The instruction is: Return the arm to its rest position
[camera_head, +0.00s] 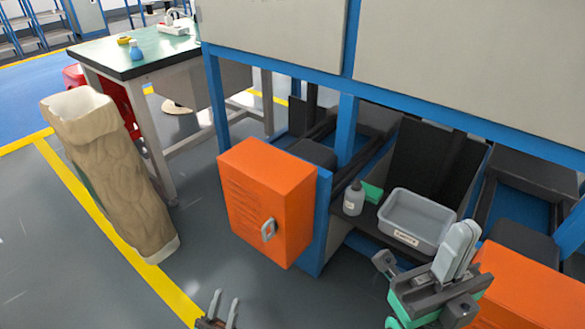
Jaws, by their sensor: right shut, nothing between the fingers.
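My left gripper (227,297) shows at the bottom edge, left of centre. Its two thin grey fingers stand apart with nothing between them, and the rest of that arm is out of view. My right gripper (463,232) is at the lower right, with light grey fingers pointing up and closed together, empty. Its dark and green body shows below the fingers. It is in front of the grey bin on the shelf, and I cannot tell whether they touch.
An orange cabinet (262,205) hangs on the blue machine frame. A grey bin (415,220), a white bottle (353,199) and a green block (372,191) sit on a dark shelf. A tall tan sack-like container (120,175) stands left, near a green-topped table (115,57). Grey floor lies open between.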

